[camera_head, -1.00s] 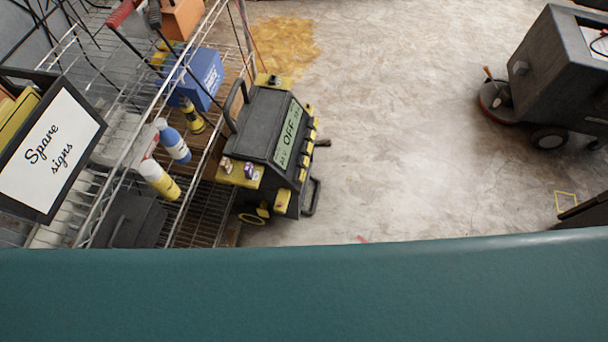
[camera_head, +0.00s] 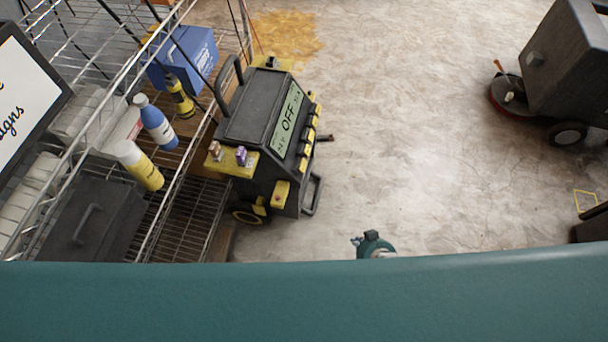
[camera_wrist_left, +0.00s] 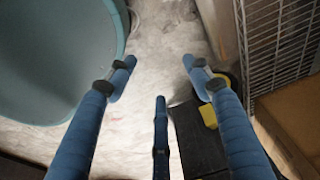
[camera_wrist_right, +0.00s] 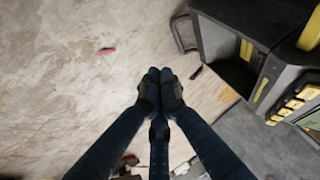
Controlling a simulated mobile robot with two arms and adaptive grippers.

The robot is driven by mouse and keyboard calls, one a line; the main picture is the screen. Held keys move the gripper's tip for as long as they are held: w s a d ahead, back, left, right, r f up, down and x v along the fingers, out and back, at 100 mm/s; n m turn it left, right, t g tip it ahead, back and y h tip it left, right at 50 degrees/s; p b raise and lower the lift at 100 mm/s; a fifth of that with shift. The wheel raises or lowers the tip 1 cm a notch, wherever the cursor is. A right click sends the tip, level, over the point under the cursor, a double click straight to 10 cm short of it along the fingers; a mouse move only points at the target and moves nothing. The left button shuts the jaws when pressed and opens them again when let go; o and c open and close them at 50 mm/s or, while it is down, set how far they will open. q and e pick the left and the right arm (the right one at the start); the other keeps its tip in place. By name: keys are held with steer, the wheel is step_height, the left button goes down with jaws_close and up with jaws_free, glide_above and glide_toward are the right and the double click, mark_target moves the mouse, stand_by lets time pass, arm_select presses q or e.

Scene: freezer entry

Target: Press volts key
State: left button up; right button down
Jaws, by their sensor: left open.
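A black and yellow wheeled machine (camera_head: 262,110) stands on the floor beside the rack in the head view. Its tilted green display (camera_head: 287,118) reads OFF. Several yellow keys (camera_head: 309,137) run along the display's right side; their labels are too small to read, so I cannot tell which is volts. The keys also show at the right edge of the right wrist view (camera_wrist_right: 293,103). My right gripper (camera_head: 360,241) is low and right of the machine, apart from it. Its fingertips (camera_wrist_right: 160,78) are together and empty. My left gripper (camera_wrist_left: 157,72) is spread open and empty, seen only in its wrist view.
A dark floor machine (camera_head: 570,65) stands at the upper right. The floor (camera_head: 425,150) between is open, with a yellow stain (camera_head: 285,38) behind.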

mark_target(303, 165)
steer(key=w+a+r+m+t+y+b, duration=0.1)
steer(key=w+a+r+m+t+b, duration=0.15)
steer(key=w+b, duration=0.4)
steer(key=w+a+r+m+t+y+b, duration=0.1)
steer(key=w+r+b, duration=0.3)
steer(key=w, duration=0.5)
arm_select(q)
steer(key=w+r+t+b, duration=0.1)
steer(key=w+r+b, duration=0.4)
steer(key=w+r, duration=0.1)
steer(key=shift+w+d+r+b, duration=0.15)
steer(key=shift+d+r+b, duration=0.15)
steer(key=shift+d+r, duration=0.05)
arm_select(e)
steer(key=w+a+r+t+y, duration=0.1)
steer(key=w+r, duration=0.1)
steer(key=r, duration=0.3)
steer(key=w+a+r+m+t+y, duration=0.1)
steer(key=w+r+t, duration=0.1)
steer(key=r, duration=0.3)
steer(key=shift+w+a+r, duration=0.25)
steer(key=shift+w+a, duration=0.1)
steer(key=shift+a, duration=0.05)
arm_select(q)
steer(key=shift+r, duration=0.1)
arm_select(e)
steer(key=shift+a+f, duration=0.1)
